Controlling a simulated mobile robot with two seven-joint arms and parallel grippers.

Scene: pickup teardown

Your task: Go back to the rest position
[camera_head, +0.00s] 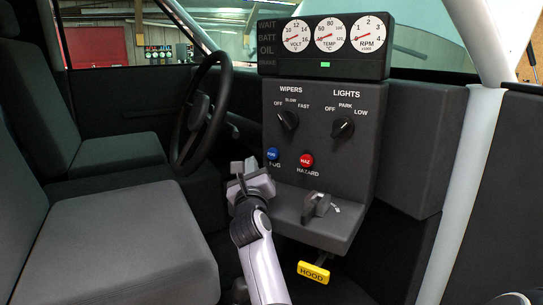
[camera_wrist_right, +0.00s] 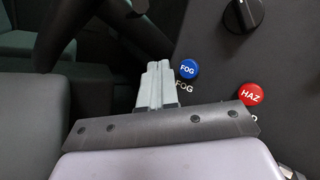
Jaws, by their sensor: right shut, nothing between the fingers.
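My right gripper (camera_head: 244,168) is in front of the dashboard panel (camera_head: 320,170), left of the blue FOG button (camera_head: 272,154). It also shows in the right wrist view (camera_wrist_right: 157,72), with its fingers together and nothing between them. In that view the FOG button (camera_wrist_right: 187,69) is just right of the fingertips, and I cannot tell whether they touch it. The red HAZARD button (camera_head: 306,160) is further right. My left gripper is not in view.
The steering wheel (camera_head: 203,112) is left of my right gripper, close behind it. Wiper (camera_head: 288,121) and light knobs (camera_head: 343,127) sit above. A lever (camera_head: 316,206) and a yellow HOOD handle (camera_head: 313,272) are below. Grey seats (camera_head: 120,240) fill the left.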

